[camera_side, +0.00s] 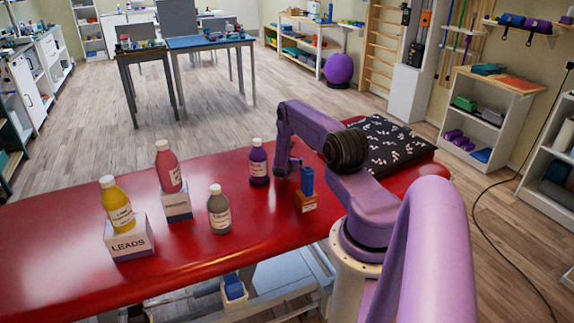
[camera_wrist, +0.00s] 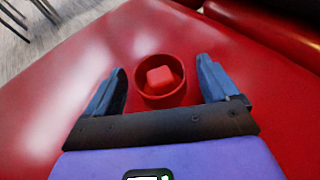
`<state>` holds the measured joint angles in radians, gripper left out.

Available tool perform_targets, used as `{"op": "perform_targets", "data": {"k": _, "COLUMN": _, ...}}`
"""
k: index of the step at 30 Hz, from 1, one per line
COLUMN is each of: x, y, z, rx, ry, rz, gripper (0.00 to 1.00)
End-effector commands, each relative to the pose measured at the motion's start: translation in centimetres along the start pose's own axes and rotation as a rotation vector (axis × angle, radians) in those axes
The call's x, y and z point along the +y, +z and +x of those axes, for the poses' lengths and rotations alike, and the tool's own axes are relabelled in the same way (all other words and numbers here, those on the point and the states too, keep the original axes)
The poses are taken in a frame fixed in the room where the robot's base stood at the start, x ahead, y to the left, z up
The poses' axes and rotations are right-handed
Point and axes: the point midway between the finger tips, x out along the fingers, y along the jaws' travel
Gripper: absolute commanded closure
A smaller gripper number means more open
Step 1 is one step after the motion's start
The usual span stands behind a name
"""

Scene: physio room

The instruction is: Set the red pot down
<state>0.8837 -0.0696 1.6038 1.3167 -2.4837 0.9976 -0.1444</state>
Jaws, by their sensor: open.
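The red pot (camera_wrist: 160,99) is a small round open cup with a red block (camera_wrist: 160,78) inside it. In the wrist view it appears to stand upright on the red couch top (camera_wrist: 65,85). My gripper (camera_wrist: 161,66) is open, with one blue-grey finger on each side of the pot and a gap between each finger and its wall. In the side view I cannot make out the pot, and my gripper's fingers are not clear there.
On the couch in the side view stand a purple bottle (camera_side: 259,163), a grey bottle (camera_side: 219,211), a yellow bottle (camera_side: 117,203) and a red bottle (camera_side: 168,167) on boxes, and a blue piece in a wooden block (camera_side: 306,201). A patterned black cushion (camera_side: 390,143) lies at the far end.

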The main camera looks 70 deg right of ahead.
Motion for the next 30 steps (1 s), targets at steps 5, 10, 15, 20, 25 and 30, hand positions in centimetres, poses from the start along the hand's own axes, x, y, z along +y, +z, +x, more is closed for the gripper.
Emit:
{"op": "perform_targets", "data": {"k": 5, "x": 0.1, "y": 0.0, "z": -2.1, "rx": 0.001, "ry": 0.003, "rz": -0.004, "gripper": 0.13}}
{"op": "perform_targets", "data": {"k": 10, "x": 0.1, "y": 0.0, "z": -4.5, "rx": 0.001, "ry": 0.002, "rz": -0.002, "gripper": 0.13}}
{"op": "perform_targets", "data": {"k": 15, "x": 0.2, "y": 0.0, "z": -7.1, "rx": 0.002, "ry": 0.003, "rz": -0.003, "gripper": 0.13}}
{"op": "perform_targets", "data": {"k": 20, "x": 0.1, "y": 0.0, "z": -9.3, "rx": 0.001, "ry": 0.002, "rz": -0.003, "gripper": 0.13}}
{"op": "perform_targets", "data": {"k": 25, "x": 0.1, "y": 0.0, "z": -10.9, "rx": 0.000, "ry": 0.003, "rz": -0.002, "gripper": 0.13}}
{"op": "perform_targets", "data": {"k": 30, "x": 0.0, "y": 0.0, "z": -11.5, "rx": 0.000, "ry": 0.001, "rz": -0.001, "gripper": 0.13}}
